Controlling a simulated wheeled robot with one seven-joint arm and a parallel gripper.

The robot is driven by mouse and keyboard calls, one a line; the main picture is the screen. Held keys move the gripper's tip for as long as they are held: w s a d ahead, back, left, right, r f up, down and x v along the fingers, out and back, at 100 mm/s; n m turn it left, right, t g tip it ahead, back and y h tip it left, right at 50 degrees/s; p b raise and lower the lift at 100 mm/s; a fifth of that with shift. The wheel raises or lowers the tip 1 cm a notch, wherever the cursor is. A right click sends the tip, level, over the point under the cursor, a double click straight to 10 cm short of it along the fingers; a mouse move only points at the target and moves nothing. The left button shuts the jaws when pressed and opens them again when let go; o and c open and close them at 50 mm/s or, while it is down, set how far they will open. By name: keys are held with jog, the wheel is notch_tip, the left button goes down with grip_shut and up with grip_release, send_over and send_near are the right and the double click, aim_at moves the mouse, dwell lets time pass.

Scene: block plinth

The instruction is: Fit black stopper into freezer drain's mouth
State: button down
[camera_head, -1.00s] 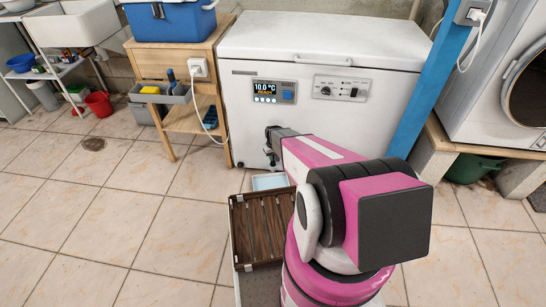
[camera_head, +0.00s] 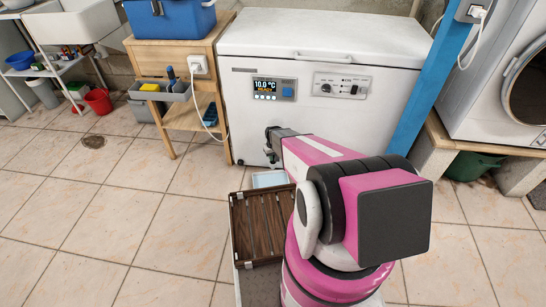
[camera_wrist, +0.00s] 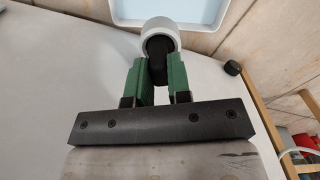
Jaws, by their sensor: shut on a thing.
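My gripper (camera_wrist: 160,85) has green fingers shut on the black stopper (camera_wrist: 157,70) in the wrist view. The stopper's far end lies within the outline of the pale grey round mouth of the freezer drain (camera_wrist: 174,36). How deep it sits, or whether it is only in front of the mouth, I cannot tell. In the head view my gripper (camera_head: 270,140) is low at the front of the white chest freezer (camera_head: 318,95). The stopper and drain mouth cannot be made out there.
A pale blue tray (camera_head: 270,180) lies on the floor below, also at the top of the wrist view (camera_wrist: 204,10). A small black round piece (camera_wrist: 232,68) is at the freezer's edge. A wooden stand (camera_head: 185,118) is to the left, a blue post (camera_head: 425,105) to the right.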

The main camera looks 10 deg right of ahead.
jog(key=shift+f, duration=0.15)
jog(key=shift+c, duration=2.4)
grip_release()
jog(key=shift+r, duration=2.55)
jog(key=s+r+m, duration=0.1)
jog(key=s+r, duration=0.9)
jog(key=r, duration=0.5)
jog(key=s+r+m, duration=0.1)
jog(key=s+r, duration=1)
jog(key=r, duration=0.4)
jog(key=shift+s, duration=0.2)
